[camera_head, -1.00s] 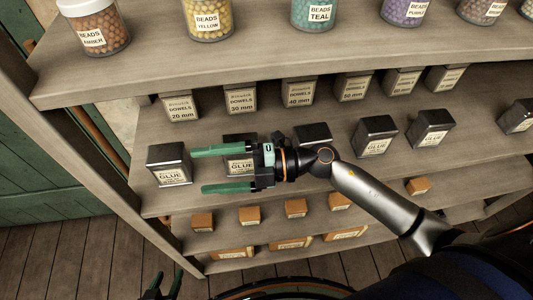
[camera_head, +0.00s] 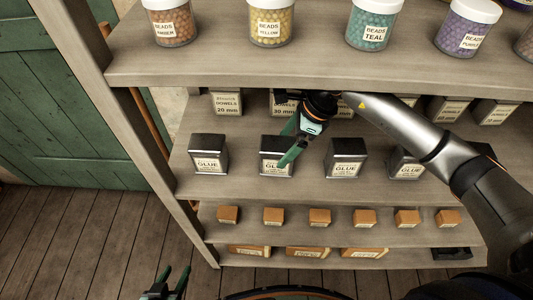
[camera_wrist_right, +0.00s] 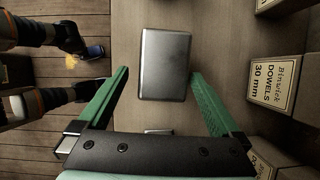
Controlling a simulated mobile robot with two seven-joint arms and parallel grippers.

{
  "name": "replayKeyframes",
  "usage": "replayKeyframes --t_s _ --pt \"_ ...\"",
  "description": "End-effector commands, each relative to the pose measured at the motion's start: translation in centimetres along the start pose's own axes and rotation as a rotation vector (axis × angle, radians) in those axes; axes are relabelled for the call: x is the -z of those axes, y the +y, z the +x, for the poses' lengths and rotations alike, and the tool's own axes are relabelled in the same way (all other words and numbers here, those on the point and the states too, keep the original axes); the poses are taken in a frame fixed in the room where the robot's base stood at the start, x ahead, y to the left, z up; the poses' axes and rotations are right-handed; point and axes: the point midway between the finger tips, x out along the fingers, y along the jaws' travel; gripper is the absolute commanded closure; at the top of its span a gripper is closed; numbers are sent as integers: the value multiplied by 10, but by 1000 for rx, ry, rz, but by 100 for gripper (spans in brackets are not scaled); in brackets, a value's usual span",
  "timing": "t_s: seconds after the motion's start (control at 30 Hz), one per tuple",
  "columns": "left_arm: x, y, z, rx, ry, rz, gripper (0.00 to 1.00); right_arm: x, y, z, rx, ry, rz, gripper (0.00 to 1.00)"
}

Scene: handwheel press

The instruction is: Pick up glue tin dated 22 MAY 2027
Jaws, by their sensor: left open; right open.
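Several dark glue tins with cream labels stand in a row on the middle shelf. In the head view they include the leftmost tin (camera_head: 209,153), the second tin (camera_head: 270,144), the third tin (camera_head: 344,158) and a fourth (camera_head: 404,164). Their dates are too small to read. My right gripper (camera_head: 288,160) is open and points down at the second tin, a green finger overlapping its right side. In the right wrist view a tin's plain metal top (camera_wrist_right: 165,64) lies between the open fingers, with gaps on both sides. My left gripper (camera_head: 168,284) is open, low at the bottom left.
The upper shelf (camera_head: 200,68) with bead jars (camera_head: 270,22) overhangs the tins. Dowel boxes (camera_head: 228,103) stand behind them; one (camera_wrist_right: 274,83) is close in the wrist view. Small orange blocks (camera_head: 273,215) sit on the shelf below. Floor (camera_head: 70,235) is open at left.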

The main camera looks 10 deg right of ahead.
Motion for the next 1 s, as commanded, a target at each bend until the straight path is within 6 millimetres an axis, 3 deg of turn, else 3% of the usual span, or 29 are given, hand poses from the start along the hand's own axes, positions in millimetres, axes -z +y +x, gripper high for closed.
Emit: replayKeyframes --t_s 0.6,0.87,1.0 --pt "11 3 -9 -3 3 -5 50 9 -3 70 -7 14 -6 0" --pt "11 3 -9 -3 3 -5 50 10 -4 74 -4 14 -7 0" --pt "11 3 -9 -3 3 -5 50 10 -4 74 -4 14 -6 14"
